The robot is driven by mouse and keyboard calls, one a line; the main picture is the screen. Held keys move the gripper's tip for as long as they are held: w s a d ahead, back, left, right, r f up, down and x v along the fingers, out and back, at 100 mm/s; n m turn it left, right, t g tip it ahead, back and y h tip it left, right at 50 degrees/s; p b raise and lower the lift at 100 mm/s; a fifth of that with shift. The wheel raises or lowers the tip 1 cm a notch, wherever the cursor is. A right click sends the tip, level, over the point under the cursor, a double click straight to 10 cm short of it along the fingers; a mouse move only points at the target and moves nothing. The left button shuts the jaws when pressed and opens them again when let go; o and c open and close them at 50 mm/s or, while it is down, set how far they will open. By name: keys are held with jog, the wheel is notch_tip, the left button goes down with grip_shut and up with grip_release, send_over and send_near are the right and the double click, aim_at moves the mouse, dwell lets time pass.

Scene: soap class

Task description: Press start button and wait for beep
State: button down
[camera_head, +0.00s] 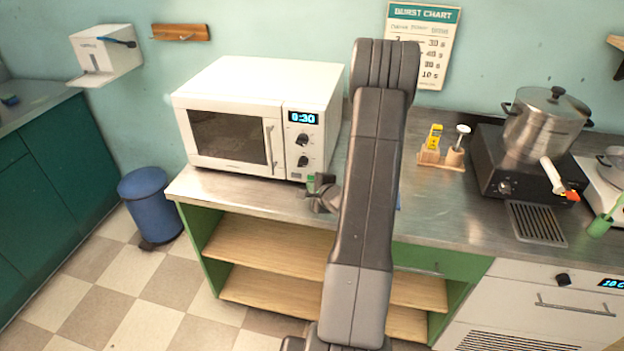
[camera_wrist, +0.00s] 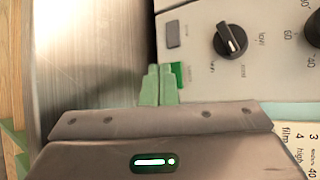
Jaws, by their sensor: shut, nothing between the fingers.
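The white microwave (camera_head: 250,80) stands on the steel counter, door closed. Its display (camera_head: 303,117) reads 0:30. Two black knobs sit below the display; the lower knob (camera_head: 302,160) also shows in the wrist view (camera_wrist: 230,40). The green start button (camera_wrist: 179,72) is at the panel's bottom edge, partly hidden by my fingers. My gripper (camera_wrist: 158,70) is shut, its green fingertips together right at the button. I cannot tell whether they touch or press it. In the head view my gripper (camera_head: 316,180) is in front of the microwave's lower right corner.
A wooden holder (camera_head: 441,161) with small items stands to the right on the counter (camera_head: 262,191). Farther right is a steel pot (camera_head: 545,125) on a black burner (camera_head: 500,173). A blue bin (camera_head: 150,205) stands on the floor at left.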

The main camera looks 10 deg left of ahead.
jog(key=shift+w, duration=0.1)
jog(key=shift+w+b, duration=0.3)
jog(key=shift+b, duration=0.1)
